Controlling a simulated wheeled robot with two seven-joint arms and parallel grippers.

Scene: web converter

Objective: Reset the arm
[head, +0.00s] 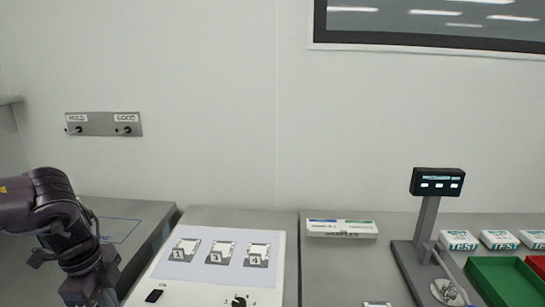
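My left arm comes in from the left edge, bent down at the wrist in front of the left steel table. Its lower end runs out at the bottom of the head view, so the fingers of my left gripper are not visible. I see nothing held. My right arm and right gripper are not in the view.
A white control panel (198,277) has tiles marked 1, 3 and 4, a switch and a dial. A display post (429,212), white TEST boxes (459,240), a green tray (503,284) and a red tray (537,264) stand right. HOLD/GOOD hooks (103,124) are on the wall.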

